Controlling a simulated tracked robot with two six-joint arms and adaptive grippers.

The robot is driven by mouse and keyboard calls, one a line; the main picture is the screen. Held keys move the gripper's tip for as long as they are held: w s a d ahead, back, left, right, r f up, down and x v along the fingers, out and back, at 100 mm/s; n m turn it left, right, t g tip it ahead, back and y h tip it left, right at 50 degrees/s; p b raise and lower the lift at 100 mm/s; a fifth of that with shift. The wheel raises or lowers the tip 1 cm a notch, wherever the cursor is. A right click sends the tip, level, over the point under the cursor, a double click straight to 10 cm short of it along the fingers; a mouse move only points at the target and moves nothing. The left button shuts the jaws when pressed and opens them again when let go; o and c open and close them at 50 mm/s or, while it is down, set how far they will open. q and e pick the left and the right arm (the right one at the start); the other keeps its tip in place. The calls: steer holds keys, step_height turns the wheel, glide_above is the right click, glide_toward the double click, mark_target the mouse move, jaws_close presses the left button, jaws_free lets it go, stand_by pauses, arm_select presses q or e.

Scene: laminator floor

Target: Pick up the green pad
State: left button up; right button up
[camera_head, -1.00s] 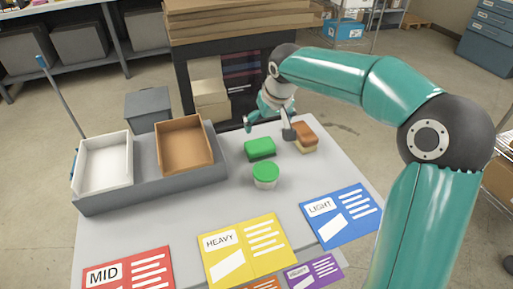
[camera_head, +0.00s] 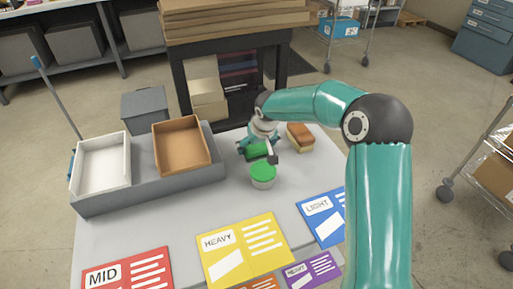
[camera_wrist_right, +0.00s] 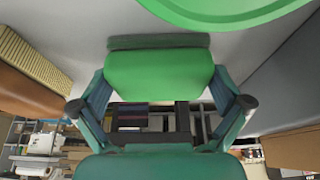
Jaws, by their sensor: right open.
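The green pad (camera_head: 258,149) lies on the grey table, partly hidden by my right gripper in the head view. In the right wrist view the green pad (camera_wrist_right: 160,74) shows bright green with a darker strip along its far edge. My right gripper (camera_head: 258,155) is open, with its fingers to either side of the pad. In the right wrist view the right gripper (camera_wrist_right: 165,103) has its fingertips near the pad's left and right ends; I cannot tell whether they touch it. My left gripper is not in view.
A green-lidded cup (camera_head: 263,175) stands just in front of the pad. A brown and tan sponge (camera_head: 300,138) lies to its right. A grey tray (camera_head: 150,186) holding a white bin (camera_head: 103,188) and a brown bin (camera_head: 181,171) is on the left. Coloured cards lie in front.

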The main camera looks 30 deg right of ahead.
steer(key=shift+f, duration=0.1)
steer(key=c, duration=0.8)
steer(key=shift+w, duration=0.1)
